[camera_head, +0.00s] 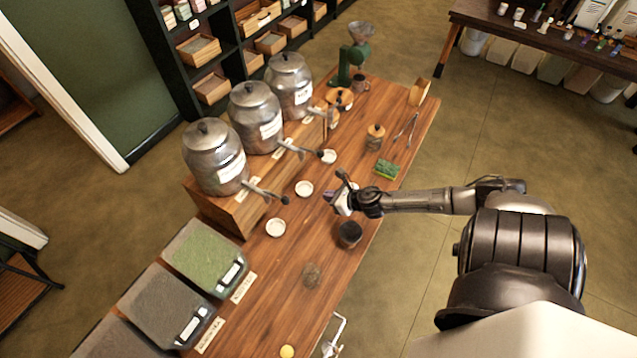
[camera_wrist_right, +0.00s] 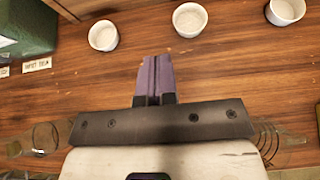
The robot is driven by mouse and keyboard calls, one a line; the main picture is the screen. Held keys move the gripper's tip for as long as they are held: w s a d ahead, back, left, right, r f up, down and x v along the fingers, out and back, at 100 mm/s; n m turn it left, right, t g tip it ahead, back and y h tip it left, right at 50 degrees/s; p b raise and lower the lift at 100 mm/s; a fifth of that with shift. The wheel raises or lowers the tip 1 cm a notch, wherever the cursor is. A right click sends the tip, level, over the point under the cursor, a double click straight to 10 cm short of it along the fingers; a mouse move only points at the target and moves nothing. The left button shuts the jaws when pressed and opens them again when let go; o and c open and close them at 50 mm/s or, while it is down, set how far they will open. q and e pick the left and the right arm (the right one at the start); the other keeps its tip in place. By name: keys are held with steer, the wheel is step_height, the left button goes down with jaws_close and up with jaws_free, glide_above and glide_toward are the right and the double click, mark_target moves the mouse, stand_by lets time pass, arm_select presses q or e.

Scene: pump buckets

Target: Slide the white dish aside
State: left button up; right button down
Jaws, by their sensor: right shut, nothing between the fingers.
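Three small round white dishes stand in a row on the wooden counter, in front of the metal urns. In the head view they are the near dish (camera_head: 276,227), the middle dish (camera_head: 304,188) and the far dish (camera_head: 328,156). The right wrist view shows the near dish (camera_wrist_right: 103,35), the middle dish (camera_wrist_right: 190,19) and the far dish (camera_wrist_right: 285,11). My right gripper (camera_head: 329,197) is shut and empty, right of the middle dish and apart from it. Its purple fingers (camera_wrist_right: 154,78) point toward the middle dish. My left gripper is not in view.
Three metal urns (camera_head: 256,117) with taps stand on a wooden stand behind the dishes. A dark cup (camera_head: 349,234) stands near my right gripper. A green sponge (camera_head: 386,169) and a lidded jar (camera_head: 375,137) lie farther along. Green-filled bin (camera_head: 204,256) stands at the left.

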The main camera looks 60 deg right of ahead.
mark_target(298, 192)
steer(key=w+f+b, duration=0.1)
steer(key=f+b, duration=0.2)
steer(key=w+f+b, duration=0.1)
steer(key=f+b, duration=0.2)
steer(key=w+f+b, duration=0.1)
steer(key=f+b, duration=0.2)
steer(key=shift+w+d+f, duration=0.15)
steer(key=shift+w, duration=0.1)
steer(key=shift+b+x, duration=2.25)
steer(key=shift+x, duration=0.75)
steer(key=shift+w, duration=0.4)
steer(key=shift+w+d, duration=0.1)
steer(key=shift+w, duration=0.75)
steer(key=shift+w+d, duration=0.15)
steer(key=shift+w, duration=0.7)
steer(key=shift+s+d, duration=0.1)
steer(key=shift+d, duration=0.3)
steer(key=shift+s+d+b, duration=0.2)
steer(key=shift+d+b, duration=0.25)
steer(key=shift+d, duration=0.6)
steer(key=shift+s+d+b, duration=0.15)
steer(key=shift+d+b, duration=0.65)
steer(key=shift+d, duration=1.2)
steer(key=shift+s+d+b, duration=0.1)
steer(key=shift+d+b, duration=0.5)
steer(key=shift+d, duration=0.65)
